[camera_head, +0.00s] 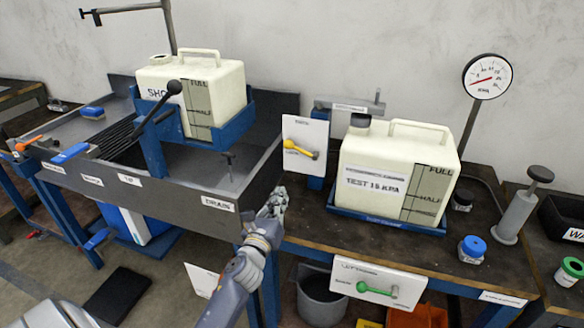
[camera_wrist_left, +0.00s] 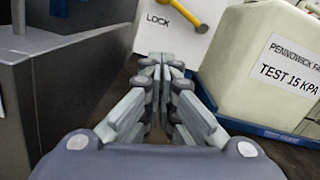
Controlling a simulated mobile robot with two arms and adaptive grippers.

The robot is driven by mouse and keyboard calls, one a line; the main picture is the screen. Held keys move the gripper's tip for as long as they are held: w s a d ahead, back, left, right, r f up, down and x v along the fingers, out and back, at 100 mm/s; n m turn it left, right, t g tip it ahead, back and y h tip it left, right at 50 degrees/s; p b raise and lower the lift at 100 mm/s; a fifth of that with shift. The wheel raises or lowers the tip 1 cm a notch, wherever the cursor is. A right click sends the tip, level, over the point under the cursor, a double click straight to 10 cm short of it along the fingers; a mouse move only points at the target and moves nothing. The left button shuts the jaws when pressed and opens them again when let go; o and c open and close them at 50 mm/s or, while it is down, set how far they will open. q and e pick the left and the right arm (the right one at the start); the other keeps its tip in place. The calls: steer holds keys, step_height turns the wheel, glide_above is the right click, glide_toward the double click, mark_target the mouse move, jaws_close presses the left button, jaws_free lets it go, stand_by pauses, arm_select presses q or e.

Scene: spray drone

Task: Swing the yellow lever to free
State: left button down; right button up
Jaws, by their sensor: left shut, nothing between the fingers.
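The yellow lever (camera_head: 302,150) is on an upright white panel (camera_head: 305,132) between the two tanks. My left gripper (camera_head: 278,192) is below and in front of the panel, near the table's edge. In the left wrist view its fingers (camera_wrist_left: 160,62) are together and empty, pointing at the panel below the lever. My right gripper is not in view.
A cream test tank (camera_head: 375,182) in a blue tray stands right of the panel. A grey trough (camera_head: 262,172) rises to its left. A white plate with a green lever (camera_head: 375,289) hangs at the front edge. A gauge (camera_head: 487,77) and hand pump (camera_head: 520,212) stand right.

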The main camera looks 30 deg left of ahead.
mark_target(299, 150)
arm_select(q)
steer(key=shift+w+f, duration=0.15)
steer(key=shift+r, duration=0.2)
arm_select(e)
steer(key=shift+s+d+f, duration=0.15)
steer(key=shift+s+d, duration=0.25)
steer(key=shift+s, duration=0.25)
arm_select(q)
steer(key=x, duration=0.9)
steer(key=shift+w+a, duration=0.1)
steer(key=shift+w, duration=0.25)
steer(key=r+p, duration=0.1)
steer(key=r, duration=0.1)
steer(key=a+r+p, duration=0.1)
steer(key=r+p, duration=0.1)
steer(key=shift+w, duration=0.2)
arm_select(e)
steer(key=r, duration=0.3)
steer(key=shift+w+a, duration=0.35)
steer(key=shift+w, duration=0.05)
arm_select(q)
steer(key=shift+a+r+m, duration=0.1)
steer(key=shift+r+m, duration=0.15)
steer(key=shift+m, duration=0.25)
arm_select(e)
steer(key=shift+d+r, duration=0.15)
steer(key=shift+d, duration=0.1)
